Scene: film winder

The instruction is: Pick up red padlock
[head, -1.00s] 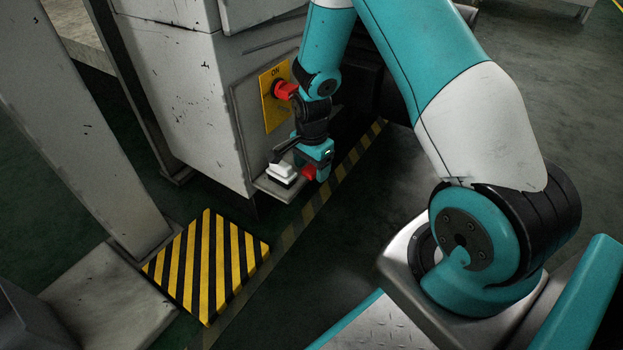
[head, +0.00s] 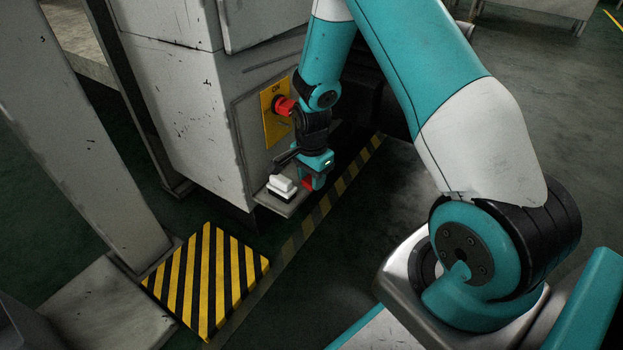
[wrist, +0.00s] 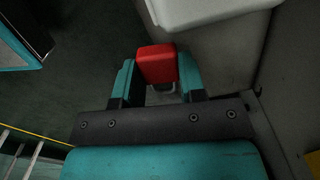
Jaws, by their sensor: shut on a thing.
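The red padlock (wrist: 157,62) sits between the two teal fingers of my gripper (wrist: 157,76) in the wrist view. The fingers are shut on its red body from both sides. Part of its grey shackle shows on the side toward the palm. In the head view, the padlock (head: 307,184) is a small red patch under my gripper (head: 312,181), at the right end of the small grey shelf (head: 271,203). My gripper hides much of it there. I cannot tell whether the padlock still touches the shelf.
A white block (head: 282,184) stands on the shelf, close left of my gripper. Above is a red switch (head: 284,106) on a yellow plate (head: 268,117), on the grey machine cabinet (head: 185,105). A striped platform (head: 207,280) lies front left. Open floor lies right.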

